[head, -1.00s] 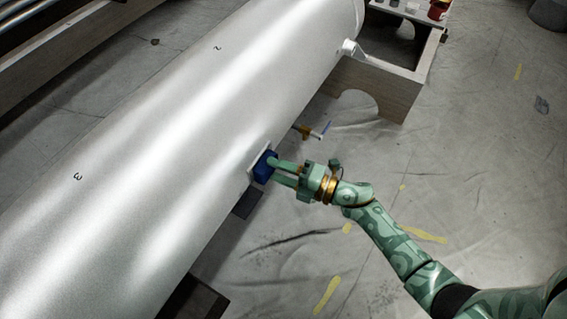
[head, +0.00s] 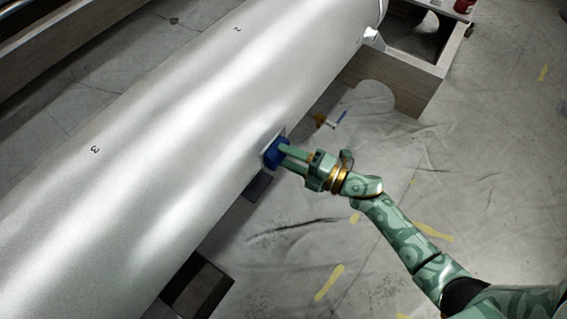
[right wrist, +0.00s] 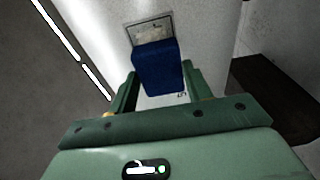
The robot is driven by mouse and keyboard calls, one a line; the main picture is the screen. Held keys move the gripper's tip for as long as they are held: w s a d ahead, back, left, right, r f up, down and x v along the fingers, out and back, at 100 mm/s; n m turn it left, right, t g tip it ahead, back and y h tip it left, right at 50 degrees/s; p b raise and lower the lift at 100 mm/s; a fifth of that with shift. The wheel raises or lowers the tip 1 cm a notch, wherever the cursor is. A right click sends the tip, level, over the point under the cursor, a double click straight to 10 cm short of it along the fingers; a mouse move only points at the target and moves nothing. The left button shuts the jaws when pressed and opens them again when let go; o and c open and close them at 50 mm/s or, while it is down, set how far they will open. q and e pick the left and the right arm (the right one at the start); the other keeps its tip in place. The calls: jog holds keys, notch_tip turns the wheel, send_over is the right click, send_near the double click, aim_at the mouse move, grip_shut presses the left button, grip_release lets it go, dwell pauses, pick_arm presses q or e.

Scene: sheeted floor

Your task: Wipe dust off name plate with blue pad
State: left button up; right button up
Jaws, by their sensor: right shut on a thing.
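The blue pad (head: 275,153) is held between the fingers of my right gripper (head: 284,155), which is shut on it. The pad is at the name plate (head: 268,143) on the side of the large silver cylinder (head: 150,150). The right gripper's fingers (right wrist: 157,92) are at the pad's two sides. I cannot tell whether the pad presses on the plate. My left gripper is not in view.
A wooden cradle (head: 400,85) supports the cylinder at the upper right. A small tool with a yellow part (head: 322,121) lies on the sheeted floor beyond the gripper. A red container (head: 463,6) stands at the top right. The floor at right is mostly clear.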

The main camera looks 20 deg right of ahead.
jog(key=w+d, duration=0.1)
jog(key=d, duration=0.1)
jog(key=w+d+b, duration=0.1)
jog(key=w, duration=0.1)
jog(key=shift+w+d+r, duration=0.1)
jog(key=shift+d+r, duration=0.05)
jog(key=shift+d, duration=0.2)
jog(key=v, duration=0.6)
jog(key=shift+s+a+p, duration=0.3)
jog(key=shift+s+p, duration=0.05)
jog(key=v, duration=0.3)
jog(key=shift+s+a, duration=0.1)
jog(key=shift+a, duration=0.1)
